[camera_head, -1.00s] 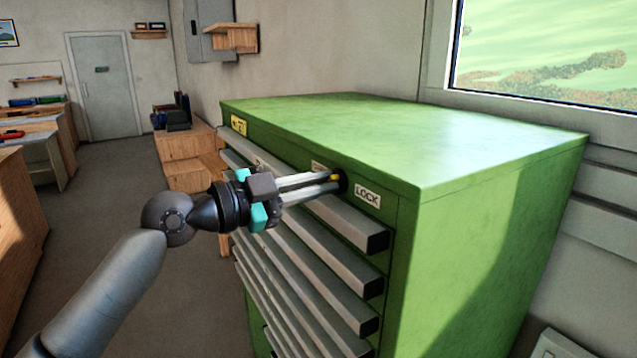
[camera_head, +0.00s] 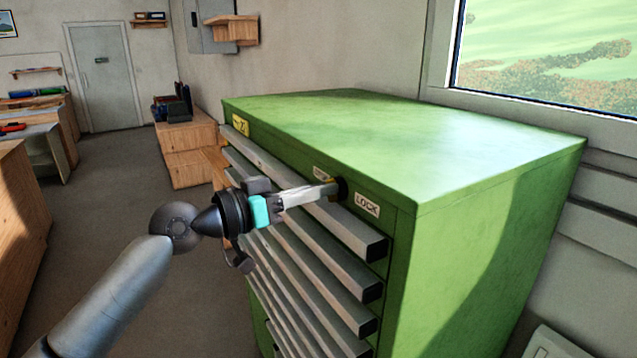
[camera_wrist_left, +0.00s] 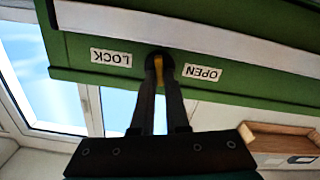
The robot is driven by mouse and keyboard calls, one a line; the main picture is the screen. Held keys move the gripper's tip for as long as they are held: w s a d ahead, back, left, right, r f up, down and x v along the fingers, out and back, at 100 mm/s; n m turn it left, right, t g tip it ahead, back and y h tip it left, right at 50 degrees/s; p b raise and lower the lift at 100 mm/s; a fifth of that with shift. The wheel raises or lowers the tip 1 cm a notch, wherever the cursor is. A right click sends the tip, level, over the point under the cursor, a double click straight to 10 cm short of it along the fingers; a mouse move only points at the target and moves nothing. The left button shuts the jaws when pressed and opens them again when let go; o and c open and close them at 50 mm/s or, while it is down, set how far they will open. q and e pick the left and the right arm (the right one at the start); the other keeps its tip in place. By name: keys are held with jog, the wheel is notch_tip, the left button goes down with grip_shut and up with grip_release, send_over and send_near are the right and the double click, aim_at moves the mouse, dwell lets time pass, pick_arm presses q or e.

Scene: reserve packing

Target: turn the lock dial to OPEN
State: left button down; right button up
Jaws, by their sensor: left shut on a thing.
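The lock dial (camera_head: 341,188) is a small dark round knob on the upper front of the green cabinet (camera_head: 480,150). A white LOCK label (camera_head: 367,204) sits to its right and an OPEN label (camera_head: 321,173), partly hidden, to its left. My left gripper (camera_head: 332,188) is shut on the dial. In the left wrist view the labels appear upside down, and the fingers (camera_wrist_left: 160,85) close around the dial (camera_wrist_left: 158,62), with a yellow strip (camera_wrist_left: 159,75) showing between them. My right gripper is not in view.
Several grey drawer handles (camera_head: 345,232) run across the cabinet front just below the dial. A yellow tag (camera_head: 241,125) is at the front's far end. Wooden boxes (camera_head: 187,145) stand beyond the cabinet, and open floor lies to the left.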

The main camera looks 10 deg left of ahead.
pick_arm(q)
jog(key=n+p, duration=0.2)
jog(key=n, duration=0.3)
jog(key=shift+a+f+n+p, duration=0.1)
jog(key=shift+f+n+p, duration=0.05)
jog(key=shift+n+p, duration=0.25)
dwell(0.4)
jog(key=c, duration=0.9)
grip_release()
jog(key=shift+w, duration=0.1)
jog(key=shift+a, duration=0.1)
jog(key=shift+b+v, duration=2.75)
jog(key=shift+v, duration=4.85)
